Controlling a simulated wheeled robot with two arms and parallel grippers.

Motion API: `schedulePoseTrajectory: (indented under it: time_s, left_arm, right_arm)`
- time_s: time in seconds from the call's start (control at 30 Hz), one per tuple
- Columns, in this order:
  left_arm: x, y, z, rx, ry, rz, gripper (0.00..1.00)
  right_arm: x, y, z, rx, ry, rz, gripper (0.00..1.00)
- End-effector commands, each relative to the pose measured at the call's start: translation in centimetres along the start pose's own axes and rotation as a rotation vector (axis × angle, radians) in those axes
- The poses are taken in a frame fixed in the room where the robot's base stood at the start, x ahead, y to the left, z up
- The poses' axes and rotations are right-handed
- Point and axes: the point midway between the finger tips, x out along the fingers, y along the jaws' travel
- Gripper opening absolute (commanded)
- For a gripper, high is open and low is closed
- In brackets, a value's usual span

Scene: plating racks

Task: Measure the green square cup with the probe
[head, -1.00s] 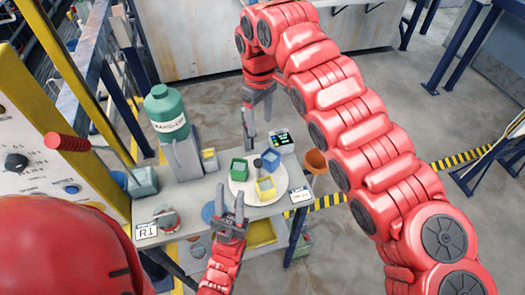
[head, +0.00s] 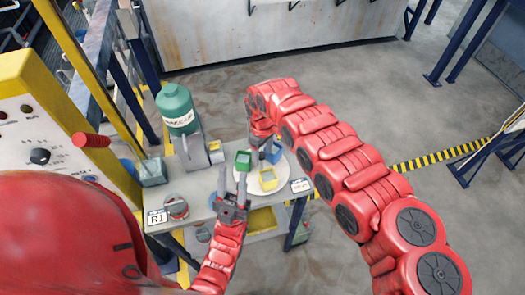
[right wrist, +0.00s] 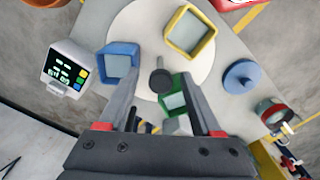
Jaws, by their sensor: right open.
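The green square cup (head: 243,160) stands at the left of the round white plate (head: 268,189) in the head view. It also shows between my right fingers in the right wrist view (right wrist: 173,101). A dark round knob on a stem (right wrist: 160,80) rises near the plate's middle; I cannot tell if it is the probe. A white meter with a lit display (right wrist: 66,72) stands beside the plate. My right gripper (right wrist: 163,72) is open above the plate, with nothing between its fingers. My left gripper (head: 232,172) is open and empty, just in front of the green cup.
A blue square cup (right wrist: 118,62) and a yellow one (right wrist: 188,31) share the plate. A blue disc (right wrist: 243,76) lies beside it. A green bottle (head: 177,108) stands at the table's back left. A label stand (head: 300,185) is at the right edge.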

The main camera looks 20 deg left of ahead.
Motion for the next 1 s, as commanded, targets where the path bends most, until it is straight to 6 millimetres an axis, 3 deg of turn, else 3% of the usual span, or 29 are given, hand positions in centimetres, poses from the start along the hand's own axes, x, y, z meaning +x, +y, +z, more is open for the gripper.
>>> schedulePoseTrajectory:
  time_s: [0.2,0.5,0.57,1.0]
  left_arm:
    - [-0.02,0.0,0.0,0.0,0.0,0.0,0.39]
    - [-0.02,0.0,0.0,0.0,0.0,0.0,0.39]
    - [-0.02,0.0,0.0,0.0,0.0,0.0,0.39]
    - [-0.02,0.0,0.0,0.0,0.0,0.0,0.39]
  right_arm:
    - [-0.02,0.0,-0.02,0.0,0.0,0.0,0.62]
    - [-0.06,0.02,-0.02,0.0,0.0,0.001,0.08]
    - [-0.06,0.02,-0.02,0.0,0.0,0.001,0.0]
    - [-0.08,0.02,-0.03,0.0,0.001,0.001,0.0]
